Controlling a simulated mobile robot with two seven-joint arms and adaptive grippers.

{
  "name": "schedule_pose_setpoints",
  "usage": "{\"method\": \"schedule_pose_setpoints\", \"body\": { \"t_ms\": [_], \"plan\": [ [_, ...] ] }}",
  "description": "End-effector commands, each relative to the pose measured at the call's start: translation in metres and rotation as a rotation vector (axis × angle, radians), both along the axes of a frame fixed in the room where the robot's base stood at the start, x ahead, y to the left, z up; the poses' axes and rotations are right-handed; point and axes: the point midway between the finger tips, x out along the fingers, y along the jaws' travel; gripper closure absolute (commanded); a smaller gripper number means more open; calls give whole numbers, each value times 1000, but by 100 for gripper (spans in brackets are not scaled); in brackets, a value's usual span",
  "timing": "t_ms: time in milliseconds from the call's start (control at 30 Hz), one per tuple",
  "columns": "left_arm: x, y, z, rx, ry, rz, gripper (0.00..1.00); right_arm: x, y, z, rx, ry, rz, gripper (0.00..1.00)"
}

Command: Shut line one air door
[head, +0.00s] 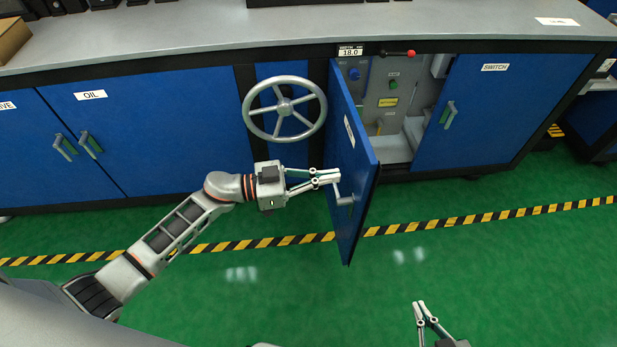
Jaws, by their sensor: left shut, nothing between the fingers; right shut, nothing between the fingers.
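The blue cabinet door (352,190) stands wide open, swung out toward me from the middle of the cabinet. A metal handle (345,200) shows low on the door. My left gripper (334,177) is shut and empty, its fingertips at the left face of the door by the handle; I cannot tell whether they touch. My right gripper (419,304) is shut and empty over the floor at the bottom, clear of the door. Inside the opening is a grey panel (399,85) with a blue knob, a green button and a yellow label.
A grey handwheel (285,108) is mounted left of the open door. The door labelled SWITCH (480,112) is shut at right, and the OIL door (160,130) is shut at left. A red-tipped lever (398,53) is above the opening. Green floor in front is clear.

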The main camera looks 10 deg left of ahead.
Motion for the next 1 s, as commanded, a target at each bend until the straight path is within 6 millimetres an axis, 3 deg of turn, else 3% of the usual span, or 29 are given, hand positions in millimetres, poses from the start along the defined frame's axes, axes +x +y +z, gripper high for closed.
{"method": "schedule_pose_setpoints", "body": {
  "t_ms": [100,300,1000],
  "plan": [
    [7,-20,-2,-2,2,0,100,-1,2,-1,4,2,1,100],
    [15,-39,-2,-1,2,0,100,-2,2,-3,4,4,3,100],
    [17,-47,3,-1,-3,21,100,5,0,5,-2,-14,8,100]
  ]
}}
